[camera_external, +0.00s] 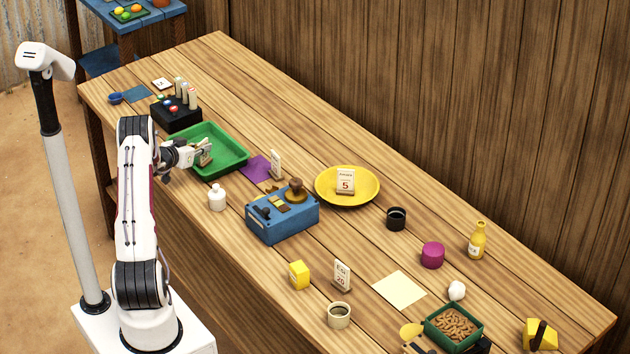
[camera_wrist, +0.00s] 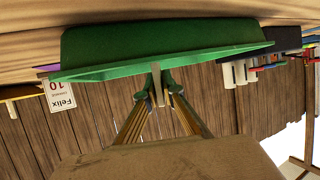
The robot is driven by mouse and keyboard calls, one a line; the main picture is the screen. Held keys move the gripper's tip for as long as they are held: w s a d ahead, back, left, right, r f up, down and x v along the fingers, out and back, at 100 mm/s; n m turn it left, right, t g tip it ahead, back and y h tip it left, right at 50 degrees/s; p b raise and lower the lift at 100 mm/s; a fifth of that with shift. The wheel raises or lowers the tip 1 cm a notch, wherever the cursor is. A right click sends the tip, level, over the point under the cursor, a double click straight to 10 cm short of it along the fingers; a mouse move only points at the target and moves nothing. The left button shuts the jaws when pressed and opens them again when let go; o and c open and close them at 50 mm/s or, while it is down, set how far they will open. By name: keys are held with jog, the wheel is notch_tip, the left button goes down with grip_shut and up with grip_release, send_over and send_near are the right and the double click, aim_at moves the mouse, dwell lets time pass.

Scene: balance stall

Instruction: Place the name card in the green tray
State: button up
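The green tray (camera_external: 238,162) lies near the far left part of the table and shows no other thing in it. My gripper (camera_external: 198,153) is at the tray's near left side, shut on a small pale card (camera_external: 206,158), taken to be the name card. Its face is too small to read. In the wrist view my gripper (camera_wrist: 161,88) pinches the card (camera_wrist: 156,80), which shows edge-on against the rim of the green tray (camera_wrist: 165,45). Whether the card touches the tray I cannot tell.
Other cards stand nearby: the Felix card (camera_wrist: 60,96) by a purple square (camera_external: 255,167), the Amara card (camera_external: 345,181) on a yellow plate (camera_external: 370,191), and the Esi card (camera_external: 342,276). A black box (camera_external: 176,116), white bottle (camera_external: 217,199) and blue box (camera_external: 282,224) flank the tray.

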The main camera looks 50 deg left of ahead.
jog(key=shift+o, duration=1)
jog(key=shift+r, duration=0.15)
jog(key=shift+s, duration=0.1)
jog(key=shift+s+d+r, duration=0.1)
jog(key=shift+s+r, duration=0.05)
jog(key=v, duration=1.1)
jog(key=shift+s, duration=0.15)
jog(key=shift+d, duration=0.1)
